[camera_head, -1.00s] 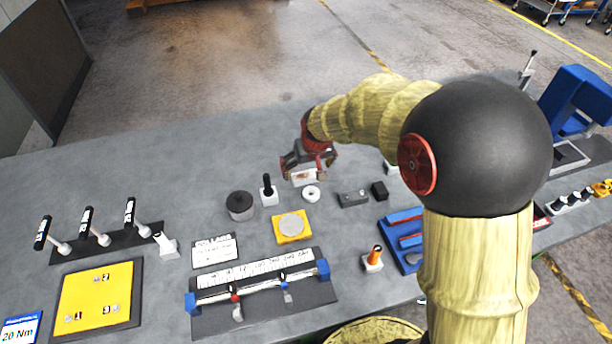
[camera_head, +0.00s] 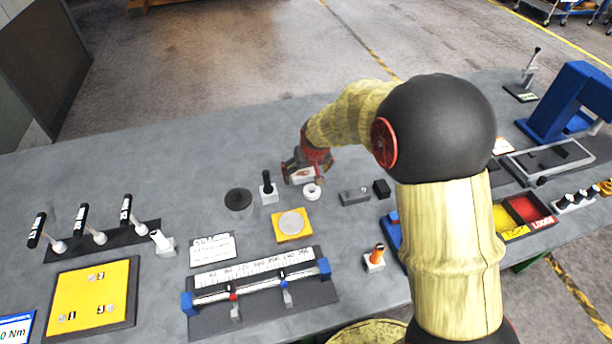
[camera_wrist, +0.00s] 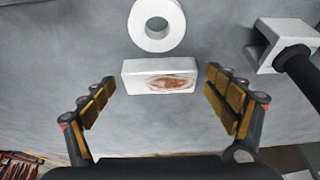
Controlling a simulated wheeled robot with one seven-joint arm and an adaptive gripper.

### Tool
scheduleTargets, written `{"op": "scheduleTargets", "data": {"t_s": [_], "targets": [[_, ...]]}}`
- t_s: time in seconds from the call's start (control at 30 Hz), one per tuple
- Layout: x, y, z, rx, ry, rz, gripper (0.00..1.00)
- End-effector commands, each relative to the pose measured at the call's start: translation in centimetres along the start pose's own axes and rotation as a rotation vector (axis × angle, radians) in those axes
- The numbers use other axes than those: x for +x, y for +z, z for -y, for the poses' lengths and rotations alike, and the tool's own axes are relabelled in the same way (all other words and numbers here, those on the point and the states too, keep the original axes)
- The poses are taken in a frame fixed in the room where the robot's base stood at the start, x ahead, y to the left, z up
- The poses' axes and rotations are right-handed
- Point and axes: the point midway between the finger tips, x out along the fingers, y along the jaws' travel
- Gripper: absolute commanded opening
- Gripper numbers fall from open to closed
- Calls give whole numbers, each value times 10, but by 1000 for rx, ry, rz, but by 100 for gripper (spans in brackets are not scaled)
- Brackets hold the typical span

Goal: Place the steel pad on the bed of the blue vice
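A pale block with a rusty brown patch (camera_wrist: 160,76), which looks like the steel pad, lies on the grey bench. It also shows small in the head view (camera_head: 303,176), partly behind my gripper (camera_head: 306,170). In the wrist view my gripper (camera_wrist: 160,82) is open, its yellow-padded fingers on either side of the block, with gaps at both ends. A blue frame (camera_head: 560,100) stands at the right beside a grey tray-like bed (camera_head: 520,165). Another blue fixture (camera_head: 391,229) is mostly hidden by my arm. I cannot tell which one is the vice.
A white ring (camera_wrist: 157,24) lies just beyond the block. A white stand with a black handle (camera_head: 268,189) is close by. A dark cylinder (camera_head: 239,201), a yellow pad with a disc (camera_head: 292,224) and a grey block (camera_head: 354,196) are near. The left rear bench is clear.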

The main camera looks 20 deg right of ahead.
Motion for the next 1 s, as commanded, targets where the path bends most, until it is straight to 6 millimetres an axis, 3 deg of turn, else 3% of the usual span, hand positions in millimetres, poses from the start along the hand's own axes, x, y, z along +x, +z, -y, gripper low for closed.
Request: {"op": "scheduleTargets", "data": {"t_s": [1.0], "targets": [[0,1,0,0,0,1,27]]}}
